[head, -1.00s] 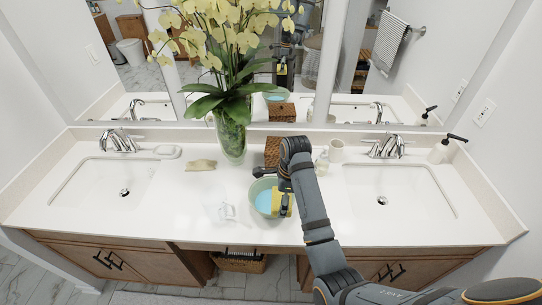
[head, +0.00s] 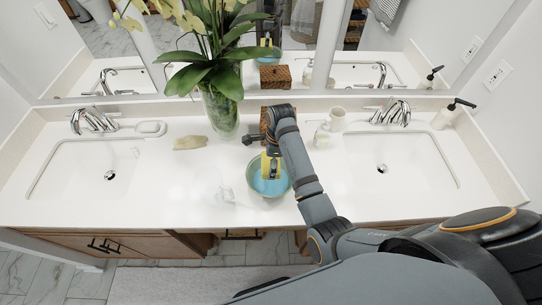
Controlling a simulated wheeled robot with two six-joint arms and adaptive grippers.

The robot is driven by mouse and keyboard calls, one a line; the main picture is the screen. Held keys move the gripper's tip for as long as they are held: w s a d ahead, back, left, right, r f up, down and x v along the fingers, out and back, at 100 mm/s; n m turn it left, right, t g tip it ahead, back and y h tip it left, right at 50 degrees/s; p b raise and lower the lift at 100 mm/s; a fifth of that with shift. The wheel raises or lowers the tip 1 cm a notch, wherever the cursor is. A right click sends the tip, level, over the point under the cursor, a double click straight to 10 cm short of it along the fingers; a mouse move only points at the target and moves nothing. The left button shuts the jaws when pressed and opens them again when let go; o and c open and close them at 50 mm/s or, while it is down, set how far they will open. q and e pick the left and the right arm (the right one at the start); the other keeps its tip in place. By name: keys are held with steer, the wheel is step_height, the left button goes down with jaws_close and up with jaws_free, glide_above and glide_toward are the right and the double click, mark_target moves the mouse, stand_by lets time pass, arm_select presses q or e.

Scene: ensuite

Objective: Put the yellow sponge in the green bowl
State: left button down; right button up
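The green bowl (head: 250,185) stands on the white counter between the two sinks, near the front edge; its inside looks blue. The yellow sponge (head: 265,166) is at my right gripper (head: 275,174), which points down over the bowl. The dark fingers appear closed on the sponge, and the arm hides part of both. The sponge overlaps the bowl's back part in view; I cannot tell its exact height above the bowl's floor. The mirror also shows yellow at the gripper above the bowl's reflection. My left gripper is not in view.
A glass vase (head: 219,112) with orchids stands behind left. A wicker box (head: 265,122) is behind my wrist. A beige item (head: 190,142) and a clear object (head: 223,196) lie left of the bowl.

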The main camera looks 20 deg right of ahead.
step_height(320, 180, down, 2)
steer(key=shift+s+f, duration=0.1)
steer(key=shift+f, duration=0.1)
steer(key=shift+s+f, duration=0.2)
steer(key=shift+f, duration=1.15)
steer(key=shift+w, duration=0.1)
steer(key=o, duration=0.6)
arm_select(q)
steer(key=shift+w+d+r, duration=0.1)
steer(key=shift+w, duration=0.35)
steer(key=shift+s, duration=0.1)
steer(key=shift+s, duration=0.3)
